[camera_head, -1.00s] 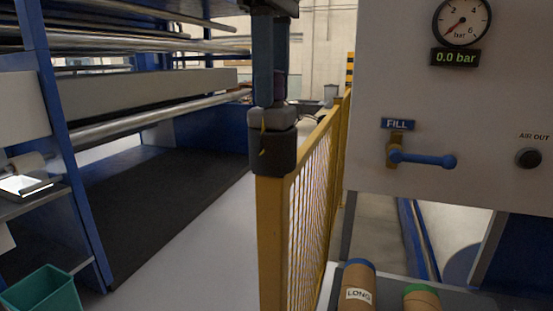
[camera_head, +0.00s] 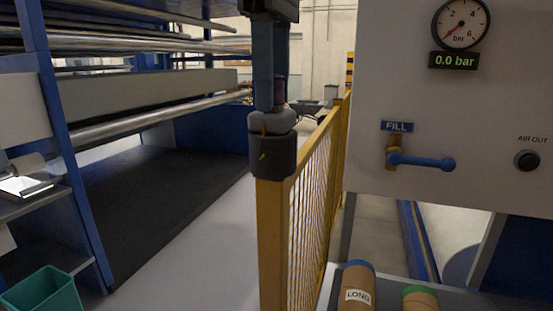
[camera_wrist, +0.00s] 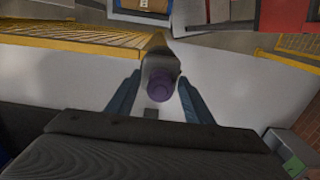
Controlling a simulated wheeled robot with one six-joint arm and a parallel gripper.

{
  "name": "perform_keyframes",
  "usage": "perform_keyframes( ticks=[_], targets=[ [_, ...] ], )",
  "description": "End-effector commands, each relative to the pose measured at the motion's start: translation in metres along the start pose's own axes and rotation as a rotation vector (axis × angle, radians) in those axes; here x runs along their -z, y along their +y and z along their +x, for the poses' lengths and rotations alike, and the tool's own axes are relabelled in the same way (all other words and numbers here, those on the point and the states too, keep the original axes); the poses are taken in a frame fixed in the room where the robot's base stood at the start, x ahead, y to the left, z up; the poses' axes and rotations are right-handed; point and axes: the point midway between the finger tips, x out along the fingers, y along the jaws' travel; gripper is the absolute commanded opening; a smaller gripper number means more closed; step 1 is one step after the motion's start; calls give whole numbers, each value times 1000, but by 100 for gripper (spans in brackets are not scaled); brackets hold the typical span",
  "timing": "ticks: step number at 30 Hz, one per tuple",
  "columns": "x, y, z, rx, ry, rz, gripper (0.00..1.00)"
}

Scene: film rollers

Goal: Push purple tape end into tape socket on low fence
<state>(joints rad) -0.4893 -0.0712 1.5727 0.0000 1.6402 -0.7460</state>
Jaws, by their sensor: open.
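The dark grey tape socket (camera_head: 272,155) sits on top of the yellow fence's near post, with a lighter grey collar above it. My gripper (camera_head: 271,104) points down over it, its blue fingers just above or at the collar.
The low yellow fence (camera_head: 318,180) runs back from the post. A white panel (camera_head: 420,120) with a gauge at 0.0 bar and a blue FILL lever (camera_head: 425,161) stands at right. Cardboard rolls (camera_head: 357,290) lie below it. Blue roller racks stand left; grey floor between is clear.

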Motion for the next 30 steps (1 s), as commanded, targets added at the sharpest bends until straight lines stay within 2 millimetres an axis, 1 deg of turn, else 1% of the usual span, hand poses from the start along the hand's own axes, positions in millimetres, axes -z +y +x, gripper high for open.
perform_keyframes(
  ticks=[19, 26, 27, 30],
  targets=[
    [0, 0, 0, 0, 0, 0, 47],
    [0, 0, 0, 0, 0, 0, 8],
    [0, 0, 0, 0, 0, 0, 1],
    [0, 0, 0, 0, 0, 0, 0]
  ],
)
